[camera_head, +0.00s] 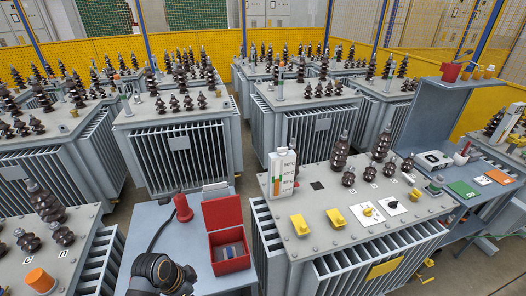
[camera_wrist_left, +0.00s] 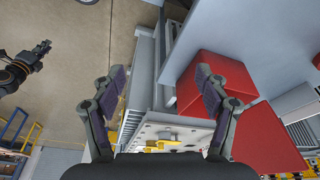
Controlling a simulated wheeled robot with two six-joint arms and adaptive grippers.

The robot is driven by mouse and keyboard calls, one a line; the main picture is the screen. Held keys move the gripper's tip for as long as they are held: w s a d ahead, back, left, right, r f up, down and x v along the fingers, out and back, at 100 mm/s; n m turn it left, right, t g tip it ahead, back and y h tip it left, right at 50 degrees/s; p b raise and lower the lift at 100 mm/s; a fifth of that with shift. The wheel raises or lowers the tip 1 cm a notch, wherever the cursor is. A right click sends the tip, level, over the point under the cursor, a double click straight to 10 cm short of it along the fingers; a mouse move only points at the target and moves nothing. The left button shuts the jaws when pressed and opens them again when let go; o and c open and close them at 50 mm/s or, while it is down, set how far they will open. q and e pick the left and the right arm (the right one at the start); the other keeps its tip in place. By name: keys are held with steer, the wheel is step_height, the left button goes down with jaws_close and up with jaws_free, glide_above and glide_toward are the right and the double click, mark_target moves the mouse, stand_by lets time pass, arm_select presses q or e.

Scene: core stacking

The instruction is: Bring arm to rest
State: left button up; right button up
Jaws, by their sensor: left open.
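My left gripper (camera_wrist_left: 160,82) is open in the left wrist view, its two dark fingers wide apart with nothing between them. In the head view, a dark arm part of mine with orange rings (camera_head: 160,272) is low over the blue-grey table (camera_head: 148,222); the left fingers cannot be made out there. At the left edge of the wrist view is another dark arm with a small gripper-like end (camera_wrist_left: 41,48), apparently my right; its jaws are too small to judge.
A grey transformer (camera_head: 375,220) with yellow blocks stands close on the right. More transformers fill the background. A grey shelf stand (camera_head: 425,115) is at right.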

arm_select(q)
steer(key=s+a+r+n+t+y, duration=0.2)
steer(key=s+a+r+n+y, duration=0.25)
steer(key=s+n, duration=0.5)
step_height(320, 180, down, 27)
steer(key=s+a+g+b, duration=0.1)
steer(key=a+g+b, duration=0.1)
steer(key=a+b, duration=0.1)
steer(key=s+a+f+b, duration=0.1)
steer(key=s+f, duration=1.8)
steer(key=f, duration=0.1)
steer(key=shift+s+n+g+h+b, duration=0.2)
steer(key=shift+n+g+h+b, duration=0.2)
steer(key=shift+n+h, duration=0.05)
arm_select(e)
steer(key=f, duration=0.1)
steer(key=s+f, duration=0.1)
steer(key=f, duration=0.3)
steer(key=shift+s, duration=0.35)
arm_select(q)
steer(key=shift+a, duration=0.1)
arm_select(e)
steer(key=shift+a, duration=0.15)
